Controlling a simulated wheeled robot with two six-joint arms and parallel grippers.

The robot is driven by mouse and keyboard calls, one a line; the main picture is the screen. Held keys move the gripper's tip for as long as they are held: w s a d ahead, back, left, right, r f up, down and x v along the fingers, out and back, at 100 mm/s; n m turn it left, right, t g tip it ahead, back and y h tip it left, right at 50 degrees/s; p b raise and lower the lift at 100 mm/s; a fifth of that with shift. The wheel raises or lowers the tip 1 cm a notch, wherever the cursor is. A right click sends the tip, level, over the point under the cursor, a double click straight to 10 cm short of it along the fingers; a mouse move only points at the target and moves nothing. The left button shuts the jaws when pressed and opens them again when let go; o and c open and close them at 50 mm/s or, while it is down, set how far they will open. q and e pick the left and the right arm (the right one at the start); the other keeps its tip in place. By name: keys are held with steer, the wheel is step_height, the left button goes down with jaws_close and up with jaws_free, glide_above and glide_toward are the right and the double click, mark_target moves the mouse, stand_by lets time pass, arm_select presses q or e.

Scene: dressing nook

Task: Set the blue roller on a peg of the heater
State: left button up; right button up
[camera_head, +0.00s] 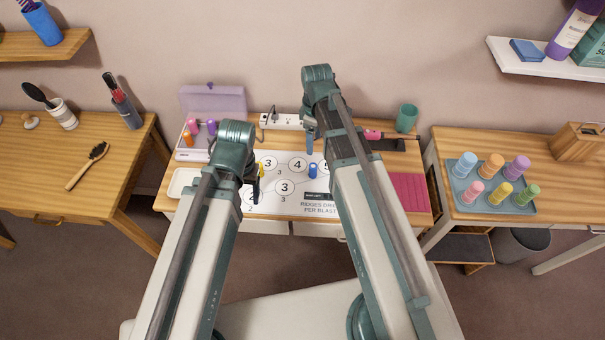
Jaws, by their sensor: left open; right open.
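The blue roller (313,171) stands on the white printed mat (285,206) in the middle of the table, just below my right gripper in the picture. The heater (185,155) is at the table's left with its lilac lid (213,100) raised. Pink (193,126), purple (211,127) and orange (187,140) rollers show on it; its other pegs are hidden behind my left arm. My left gripper (257,184) is open over the mat's left part, beside a yellow thing (261,167), partly hidden. My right gripper (310,143) is open and apart from the blue roller.
A power strip (283,121) lies at the back. A teal cup (407,117) and a pink-handled tool (373,135) are at the back right, with a magenta mat (409,192) in front. A white tray (184,182) sits front left. A side table holds a tray (479,205) of several coloured pieces.

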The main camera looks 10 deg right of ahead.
steer(key=b, duration=0.9)
glide_above(313, 167)
steer(key=f, duration=0.9)
steer(key=shift+a, duration=0.2)
steer(key=shift+r, duration=0.1)
steer(key=shift+s, duration=0.1)
steer(key=f+b, duration=0.5)
steer(key=shift+s+d+f, duration=0.15)
steer(key=shift+s, duration=0.05)
jaws_close()
